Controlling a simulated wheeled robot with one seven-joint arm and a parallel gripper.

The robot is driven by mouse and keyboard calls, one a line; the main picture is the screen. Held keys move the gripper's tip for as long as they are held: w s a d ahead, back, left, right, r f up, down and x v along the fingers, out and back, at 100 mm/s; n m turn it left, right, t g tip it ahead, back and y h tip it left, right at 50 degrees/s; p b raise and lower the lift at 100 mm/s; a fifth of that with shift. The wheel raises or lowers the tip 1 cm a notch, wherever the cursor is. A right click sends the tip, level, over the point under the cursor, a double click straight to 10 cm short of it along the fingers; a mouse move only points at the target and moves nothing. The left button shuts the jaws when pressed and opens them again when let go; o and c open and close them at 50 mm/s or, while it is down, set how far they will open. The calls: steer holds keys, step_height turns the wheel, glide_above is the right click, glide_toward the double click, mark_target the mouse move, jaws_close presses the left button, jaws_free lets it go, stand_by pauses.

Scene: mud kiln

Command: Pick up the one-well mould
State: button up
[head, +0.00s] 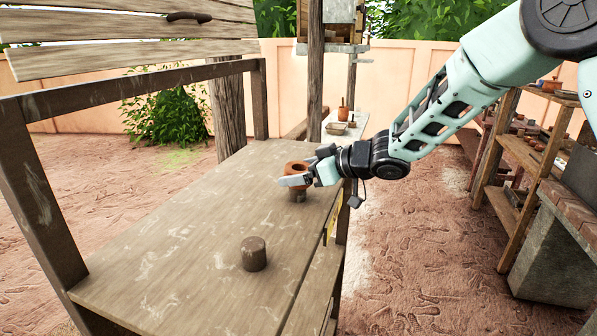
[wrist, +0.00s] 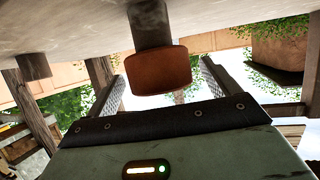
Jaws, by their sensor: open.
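A reddish-brown round piece with a dark hollow in its top, which looks like the one-well mould (head: 295,168), sits on a short grey-brown stub (head: 298,196) on the wooden table (head: 190,245). My gripper (head: 300,176) is open at the mould's height, with the near finger passing in front of it. In the wrist view, where the table is at the top, the mould (wrist: 160,74) lies between the two spread fingers, with a visible gap on each side. The mould's far side is hidden.
A second grey-brown stub (head: 254,254) stands bare on the table nearer the front. A slatted wooden frame (head: 140,85) rises along the table's left and back. Shelves (head: 525,150) with pots stand at the right. Much of the tabletop is clear.

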mark_target(292, 173)
steer(key=shift+p+x, duration=0.35)
steer(key=shift+x, duration=1.2)
steer(key=c, duration=1.3)
